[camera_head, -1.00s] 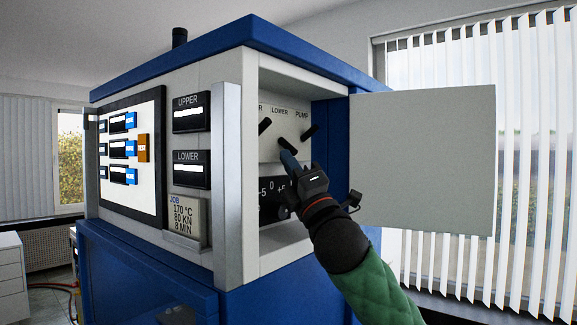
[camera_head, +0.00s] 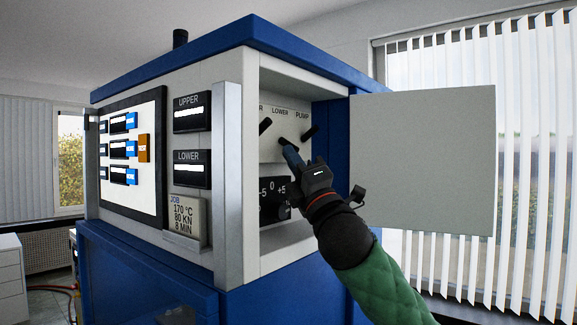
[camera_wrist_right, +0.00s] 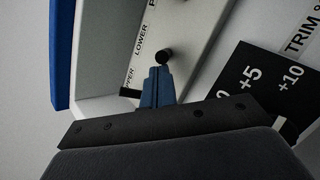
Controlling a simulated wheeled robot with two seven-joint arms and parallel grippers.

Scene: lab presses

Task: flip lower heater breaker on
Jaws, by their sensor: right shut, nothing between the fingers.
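The LOWER breaker lever (camera_head: 285,142) is a black toggle under the LOWER label in the open side recess of the press. It slants downward, while the levers beside it slant up. My right gripper (camera_head: 289,153) is shut and empty, its blue-grey fingertips just below the LOWER lever. In the right wrist view, the lever's round end (camera_wrist_right: 163,55) shows right above the shut fingertips (camera_wrist_right: 158,72). I cannot tell if they touch. My left gripper is not in view.
The PUMP lever (camera_head: 310,131) is to the right and another lever (camera_head: 265,126) to the left. A dark trim dial panel (camera_head: 268,187) sits below. The open door (camera_head: 425,160) stands to the right of the recess, beside my right arm.

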